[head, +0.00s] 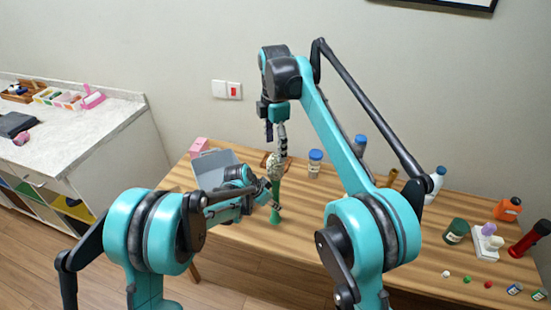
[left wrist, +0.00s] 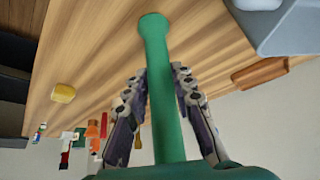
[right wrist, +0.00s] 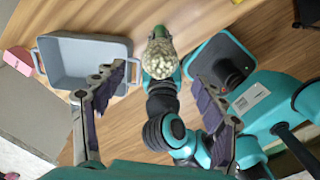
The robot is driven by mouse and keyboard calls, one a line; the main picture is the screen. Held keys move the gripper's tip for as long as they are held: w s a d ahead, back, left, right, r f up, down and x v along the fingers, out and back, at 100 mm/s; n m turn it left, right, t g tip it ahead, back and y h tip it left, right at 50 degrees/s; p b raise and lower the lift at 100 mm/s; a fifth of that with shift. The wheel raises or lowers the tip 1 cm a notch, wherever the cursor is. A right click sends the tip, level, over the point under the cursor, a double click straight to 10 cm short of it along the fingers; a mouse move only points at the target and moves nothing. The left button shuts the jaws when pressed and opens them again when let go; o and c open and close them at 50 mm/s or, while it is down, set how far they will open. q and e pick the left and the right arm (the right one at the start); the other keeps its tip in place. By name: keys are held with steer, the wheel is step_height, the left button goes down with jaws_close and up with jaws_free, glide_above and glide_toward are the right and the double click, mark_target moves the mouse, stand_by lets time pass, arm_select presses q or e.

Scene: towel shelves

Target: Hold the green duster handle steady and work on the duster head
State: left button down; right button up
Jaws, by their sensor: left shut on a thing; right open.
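The duster stands upright over the wooden table, with its green handle (head: 275,216) flaring at the bottom and a pale speckled duster head (head: 275,171) on top. My left gripper (head: 269,193) is shut on the handle from the left side. In the left wrist view the green handle (left wrist: 160,90) runs between its two fingers (left wrist: 158,100). My right gripper (head: 279,153) points down just above the duster head. In the right wrist view its fingers (right wrist: 160,82) are open, apart from the speckled head (right wrist: 161,60) that shows between them. Whether they touch it is unclear in the head view.
A grey bin (head: 212,168) stands left of the duster, close to my left gripper, with a pink box (head: 198,147) behind it. A blue-capped jar (head: 315,163) stands to the right. Several bottles and small items fill the table's right end.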

mark_target(276, 155)
step_height(276, 155, down, 11)
steer(key=shift+f, duration=0.1)
stand_by(0.3)
steer(key=c, duration=1.3)
steer(key=shift+o, duration=0.2)
steer(key=shift+r, duration=3.6)
steer(key=shift+r, duration=0.1)
steer(key=shift+r, duration=1.9)
